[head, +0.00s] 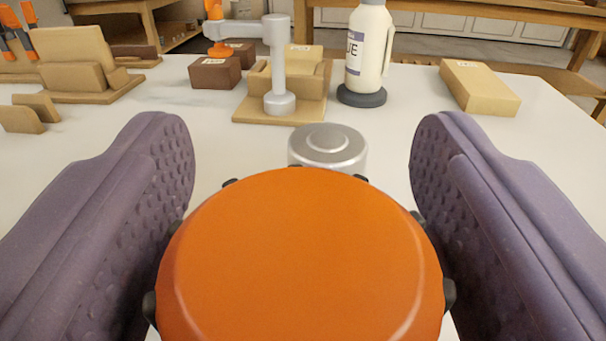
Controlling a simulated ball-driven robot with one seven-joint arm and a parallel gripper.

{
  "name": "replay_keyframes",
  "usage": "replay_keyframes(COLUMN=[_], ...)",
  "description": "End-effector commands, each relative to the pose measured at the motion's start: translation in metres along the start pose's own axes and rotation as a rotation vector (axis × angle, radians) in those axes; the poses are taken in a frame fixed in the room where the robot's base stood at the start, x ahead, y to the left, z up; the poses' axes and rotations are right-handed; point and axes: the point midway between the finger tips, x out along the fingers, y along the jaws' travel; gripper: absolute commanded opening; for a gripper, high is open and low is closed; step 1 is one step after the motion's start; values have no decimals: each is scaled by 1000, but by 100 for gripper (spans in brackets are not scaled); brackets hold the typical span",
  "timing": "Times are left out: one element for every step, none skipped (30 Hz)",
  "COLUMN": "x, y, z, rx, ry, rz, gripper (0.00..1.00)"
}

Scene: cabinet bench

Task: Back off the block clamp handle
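A large orange round handle (300,262) with black ribs around its rim fills the lower middle. A short silver cylinder (328,145) with a stepped round top stands just beyond it. It looks like the post of the same clamp, but the link between them is hidden. My gripper (303,155) has two purple, dimpled fingers, one on each side of the handle. The finger ends reach past the handle's far edge and are wide apart. The side ribs show right against the fingers; I cannot tell whether they are pressed on the handle or clear of it.
A second silver clamp (278,65) with an orange handle (214,12) stands behind on a wooden base (250,108). A glue bottle (368,50), a tan block (480,87), brown block (214,73) and wooden stand (75,66) are around it. The white bench (400,112) is bare between.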

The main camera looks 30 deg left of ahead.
Motion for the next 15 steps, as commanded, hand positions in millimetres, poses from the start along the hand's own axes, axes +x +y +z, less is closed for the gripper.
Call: replay_keyframes(x=[0,0,0,0,0,0,-1,-3,-6,-10,-15,-22,-28,-34,-42], y=[0,0,0,0,0,0,0,0,0,0,1,1,1,1,1], z=[0,0,0,0,0,0,0,0,-1,-1,-1,-2,-2,-2,-2], rx=[0,0,0,0,0,0,0,0,0,0,0,1,1,1,1], ry=[0,0,0,0,0,0,0,0,-1,-1,-1,-1,-1,-1,-2], rz=[0,0,0,0,0,0,0,1,1,1,2,3,3,2,3], gripper=[71,71,71,71,71,71,71,71,71,71,71,71,71,71,71])
